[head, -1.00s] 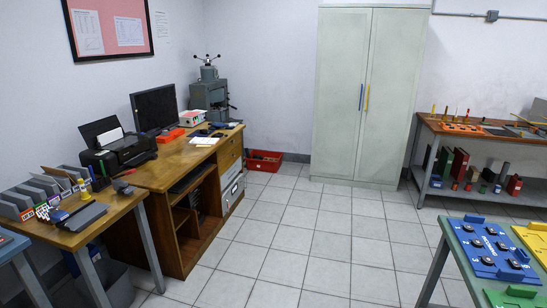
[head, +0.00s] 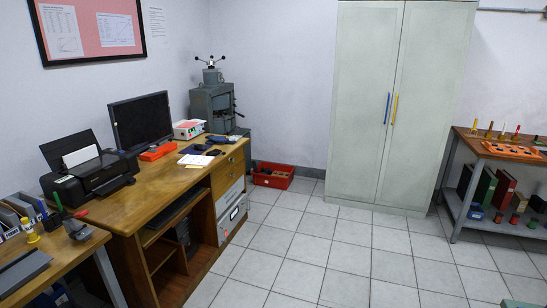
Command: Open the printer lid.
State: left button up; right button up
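The black printer (head: 95,176) stands on the left end of the wooden desk, left of the monitor. A dark panel is raised at its back with white paper (head: 81,156) leaning against it. From here I cannot tell which part of the printer is the lid, or whether it is open. Neither of my grippers shows in the head view.
The wooden desk (head: 155,192) also bears a monitor (head: 141,122), an orange item (head: 157,151) and papers. A lower table (head: 62,262) with small items adjoins it at the front left. A red crate (head: 273,175) sits on the floor by the wall. Tiled floor (head: 290,255) right of the desk is clear.

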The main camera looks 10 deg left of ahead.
aim_at(105, 162)
jog(key=i+u, duration=0.3)
jog(key=i, duration=0.5)
jog(key=i+u, duration=0.3)
jog(key=i, duration=0.45)
